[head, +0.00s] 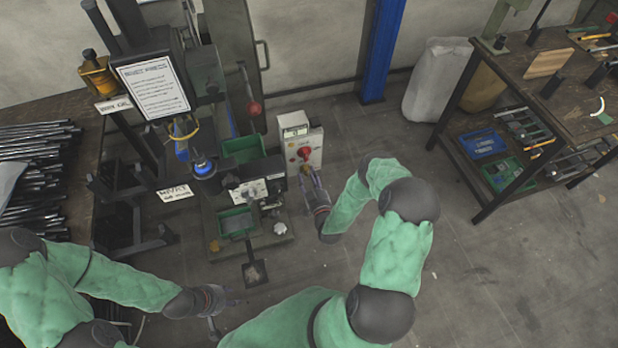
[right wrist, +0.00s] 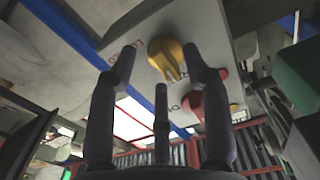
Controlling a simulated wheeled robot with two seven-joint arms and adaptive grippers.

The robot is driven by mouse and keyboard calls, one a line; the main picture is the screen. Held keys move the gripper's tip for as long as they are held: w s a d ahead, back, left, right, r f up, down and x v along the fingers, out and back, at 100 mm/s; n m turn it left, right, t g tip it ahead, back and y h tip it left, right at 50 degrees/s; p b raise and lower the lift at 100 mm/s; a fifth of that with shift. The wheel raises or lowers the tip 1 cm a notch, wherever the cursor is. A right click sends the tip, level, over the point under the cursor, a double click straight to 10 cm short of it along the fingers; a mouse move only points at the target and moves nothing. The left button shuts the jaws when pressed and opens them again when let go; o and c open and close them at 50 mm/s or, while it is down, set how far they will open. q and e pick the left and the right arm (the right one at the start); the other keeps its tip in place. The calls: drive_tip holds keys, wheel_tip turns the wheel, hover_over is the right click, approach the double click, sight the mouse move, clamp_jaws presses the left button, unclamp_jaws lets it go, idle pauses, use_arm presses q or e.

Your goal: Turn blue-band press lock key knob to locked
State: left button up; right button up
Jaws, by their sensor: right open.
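The press (head: 203,168) with a blue band stands left of centre in the head view. A pale control box (head: 303,138) with a red knob (head: 304,153) is beside it. My right gripper (head: 309,176) is just below this box, and the contact there is unclear. In the right wrist view, a yellow knob (right wrist: 166,58) on a grey panel shows between the open, empty fingers of my right gripper (right wrist: 160,60). A red knob (right wrist: 193,104) is beyond it. I cannot tell the key's setting. My left gripper (head: 224,302) is low over the floor, its jaw opening unclear.
Green bins (head: 243,149) and a small base plate are around the press. A bench with metal rods (head: 40,140) is at left. A workbench (head: 540,70) with tools and trays is at right. Floor (head: 500,270) at lower right is clear.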

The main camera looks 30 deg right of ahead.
drive_tip(key=shift+w, duration=0.2)
clamp_jaws()
